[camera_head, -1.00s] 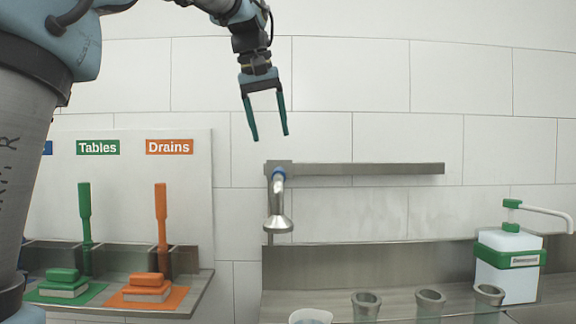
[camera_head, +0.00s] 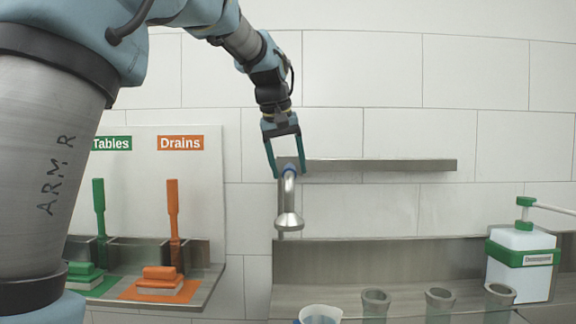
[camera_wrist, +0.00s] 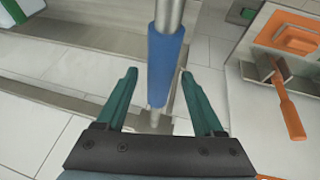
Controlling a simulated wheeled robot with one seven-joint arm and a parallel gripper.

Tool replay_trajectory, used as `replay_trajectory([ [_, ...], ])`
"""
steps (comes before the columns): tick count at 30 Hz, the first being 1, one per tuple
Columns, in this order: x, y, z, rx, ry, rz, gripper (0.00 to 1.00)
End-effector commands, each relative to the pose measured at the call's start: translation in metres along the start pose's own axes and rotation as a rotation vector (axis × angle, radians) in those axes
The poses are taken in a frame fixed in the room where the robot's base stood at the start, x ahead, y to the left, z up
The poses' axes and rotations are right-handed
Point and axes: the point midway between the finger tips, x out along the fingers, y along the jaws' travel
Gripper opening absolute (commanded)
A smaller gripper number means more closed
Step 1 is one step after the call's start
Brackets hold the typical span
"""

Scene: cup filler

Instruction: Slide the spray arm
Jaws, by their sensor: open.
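The spray arm (camera_head: 289,204) is a bent metal pipe with a flared nozzle, hanging at the left end of a grey wall rail (camera_head: 385,165). In the wrist view its blue sleeve (camera_wrist: 167,62) lies between the two green fingers, with a gap on both sides. My gripper (camera_head: 289,176) is open and points down over the top of the spray arm. In the wrist view my gripper (camera_wrist: 160,80) shows its fingers apart, with nothing gripped.
Several grey cups (camera_head: 375,302) stand along the counter below the rail. A clear jug (camera_head: 320,315) is at the front. A white and green pump bottle (camera_head: 522,262) stands right. Orange brushes (camera_head: 172,210) and green ones are left. The rail right of the spray arm is clear.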

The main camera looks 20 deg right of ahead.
Motion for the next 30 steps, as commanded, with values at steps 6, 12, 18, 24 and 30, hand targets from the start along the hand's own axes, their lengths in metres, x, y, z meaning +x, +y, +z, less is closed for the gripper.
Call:
replay_trajectory([
  [6, -0.0003, -0.0001, -0.0001, 0.0, 0.0, 0.0, 0.48],
  [12, -0.0003, -0.0001, -0.0001, 0.0, 0.0, 0.0, 0.25],
  [18, -0.0004, -0.0001, -0.0001, 0.0, 0.0, 0.0, 0.03],
  [24, -0.0005, -0.0001, -0.0001, 0.0, 0.0, 0.0, 0.0],
  [30, -0.0005, -0.0001, -0.0002, 0.0, 0.0, 0.0, 0.0],
])
